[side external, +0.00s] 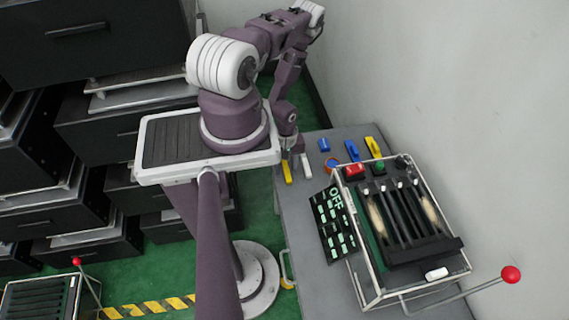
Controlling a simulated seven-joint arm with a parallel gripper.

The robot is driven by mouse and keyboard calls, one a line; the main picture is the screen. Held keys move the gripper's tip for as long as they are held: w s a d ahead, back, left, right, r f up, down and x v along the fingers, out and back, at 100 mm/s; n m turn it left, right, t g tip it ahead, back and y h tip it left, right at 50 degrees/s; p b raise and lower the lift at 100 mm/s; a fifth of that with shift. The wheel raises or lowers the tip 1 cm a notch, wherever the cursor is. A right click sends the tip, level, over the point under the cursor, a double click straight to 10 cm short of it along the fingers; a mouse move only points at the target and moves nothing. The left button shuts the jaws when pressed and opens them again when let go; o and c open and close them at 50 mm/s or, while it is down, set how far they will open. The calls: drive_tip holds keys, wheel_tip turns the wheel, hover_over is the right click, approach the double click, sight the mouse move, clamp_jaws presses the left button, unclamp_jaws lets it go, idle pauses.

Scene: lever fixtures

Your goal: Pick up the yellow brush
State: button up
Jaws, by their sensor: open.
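Two yellow things lie on the grey table. A slim yellow bar (287,172) lies near the table's left edge, close by my gripper. A yellow piece with a dark mark (374,147) lies at the back right, beside a similar blue piece (351,150). Both are too small to tell which is the brush. My gripper (293,157) points down over the table's left part, between the yellow bar and a small white block (306,166). It is open, with nothing visible held. Its fingertips are small, and I cannot tell whether they touch anything.
A blue block (324,144) and a small red-and-blue item (331,163) lie right of my gripper. A framed lever fixture (410,215) with red (355,171) and green (378,167) buttons fills the table's right. A wall borders the right.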

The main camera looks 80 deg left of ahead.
clamp_jaws()
drive_tip(key=shift+r, duration=0.15)
